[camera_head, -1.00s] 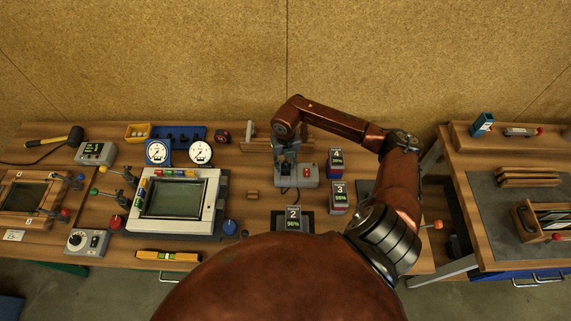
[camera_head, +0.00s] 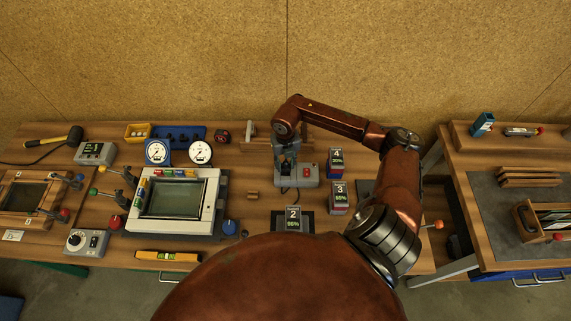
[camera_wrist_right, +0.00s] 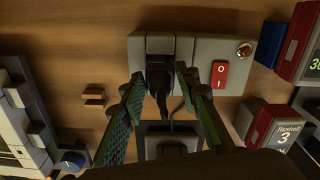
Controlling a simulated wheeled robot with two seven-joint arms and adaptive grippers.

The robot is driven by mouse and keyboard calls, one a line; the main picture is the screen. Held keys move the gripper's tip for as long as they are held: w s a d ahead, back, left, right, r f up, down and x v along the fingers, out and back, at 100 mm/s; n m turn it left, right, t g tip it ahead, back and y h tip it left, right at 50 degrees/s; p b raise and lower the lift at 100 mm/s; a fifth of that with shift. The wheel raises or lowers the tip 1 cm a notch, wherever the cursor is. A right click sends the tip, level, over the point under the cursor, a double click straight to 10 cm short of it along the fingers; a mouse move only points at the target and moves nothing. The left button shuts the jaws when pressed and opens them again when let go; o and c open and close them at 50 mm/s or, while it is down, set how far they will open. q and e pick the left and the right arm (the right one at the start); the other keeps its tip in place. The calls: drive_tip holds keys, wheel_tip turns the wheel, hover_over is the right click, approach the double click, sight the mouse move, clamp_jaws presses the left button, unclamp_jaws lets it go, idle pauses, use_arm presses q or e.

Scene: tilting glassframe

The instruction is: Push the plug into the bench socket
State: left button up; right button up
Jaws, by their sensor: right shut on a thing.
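The bench socket is a grey box (camera_head: 309,178) with a red switch, in the middle of the bench. In the right wrist view its grey body (camera_wrist_right: 208,48) fills the top middle, with the red rocker switch at its right. The black plug (camera_wrist_right: 159,78) is at the left part of the box, between my right fingers, its cord running down. My right gripper (camera_wrist_right: 162,88) is shut on the plug; in the head view the gripper (camera_head: 288,168) points down at the box. How deep the plug sits is hidden. My left gripper is not in view.
Numbered battery-like blocks (camera_head: 338,197) stand right of the socket. A framed screen panel (camera_head: 173,199) with levers and a blue knob (camera_head: 230,227) is to the left. A small wooden block (camera_head: 253,195) lies between. A second bench (camera_head: 490,240) stands at the right.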

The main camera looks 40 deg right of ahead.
sight(286, 162)
drive_tip(key=shift+f+b, duration=1)
drive_tip(key=shift+f, duration=0.3)
drive_tip(key=o, duration=1.2)
drive_tip(key=shift+c, duration=0.2)
drive_tip(key=shift+r, duration=0.15)
wheel_tip(286, 162, up, 12)
drive_tip(key=shift+f, duration=0.1)
